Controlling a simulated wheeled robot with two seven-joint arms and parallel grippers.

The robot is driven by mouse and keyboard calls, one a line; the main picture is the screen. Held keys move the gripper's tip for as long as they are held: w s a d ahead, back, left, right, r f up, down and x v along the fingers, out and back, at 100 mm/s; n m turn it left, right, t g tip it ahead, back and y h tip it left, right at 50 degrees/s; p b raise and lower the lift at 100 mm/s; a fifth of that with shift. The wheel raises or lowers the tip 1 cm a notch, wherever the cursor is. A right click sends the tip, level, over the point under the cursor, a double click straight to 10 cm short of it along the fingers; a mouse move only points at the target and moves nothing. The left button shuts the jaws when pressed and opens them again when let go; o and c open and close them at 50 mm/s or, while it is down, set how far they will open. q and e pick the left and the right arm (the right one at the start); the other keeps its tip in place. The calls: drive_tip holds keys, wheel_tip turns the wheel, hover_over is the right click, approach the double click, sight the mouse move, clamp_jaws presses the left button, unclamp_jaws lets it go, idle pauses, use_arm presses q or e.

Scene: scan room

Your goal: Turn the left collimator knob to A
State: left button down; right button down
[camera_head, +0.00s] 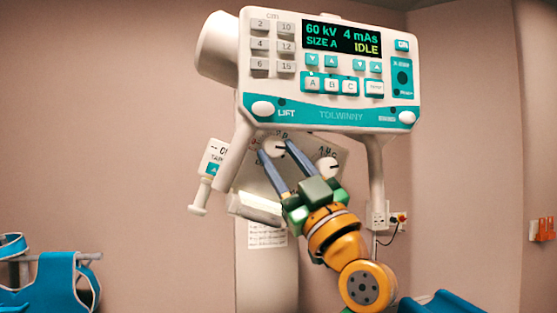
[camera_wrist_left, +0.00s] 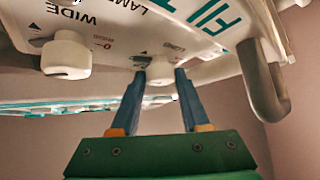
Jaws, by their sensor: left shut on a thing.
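The left collimator knob (camera_head: 273,147) is a pale round knob on the sloping collimator panel under the console. My left gripper (camera_head: 276,149) reaches up to it from below, with one blue finger on each side, and is shut on it. The wrist view also shows this knob (camera_wrist_left: 160,72) between the fingertips (camera_wrist_left: 160,75). The fingers partly hide the panel around it. The knob's pointer and the letters by it are too small to read surely. The right knob (camera_head: 328,167) sits apart, to the right of my fingers. My right gripper is not in view.
The console (camera_head: 330,75) hangs just above; its screen reads 60 kV, 4 mAs, SIZE A, IDLE. White handles (camera_head: 240,155) flank the panel left and right. Another white knob (camera_wrist_left: 66,57) near the word WIDE shows in the wrist view. A wall socket (camera_head: 378,215) is behind.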

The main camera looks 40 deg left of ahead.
use_arm(q)
drive_tip(key=n+g+p, duration=0.1)
drive_tip(key=r+n+g+p, duration=0.1)
drive_tip(key=n, duration=0.1)
drive_tip(key=n+g+p, duration=0.1)
drive_tip(key=shift+w+d+r+g, duration=0.15)
drive_tip(key=shift+d+r+g, duration=0.05)
drive_tip(key=shift+r+g, duration=0.1)
drive_tip(key=shift+f+n+g+p, duration=0.25)
drive_tip(key=shift+n+g+p, duration=0.2)
drive_tip(key=shift+n, duration=0.35)
drive_tip(key=shift+f+n+g+h, duration=0.15)
drive_tip(key=shift+n+g+h, duration=0.1)
drive_tip(key=shift+n+h, duration=0.05)
drive_tip(key=shift+f, duration=0.15)
drive_tip(key=c, duration=0.7)
unclamp_jaws()
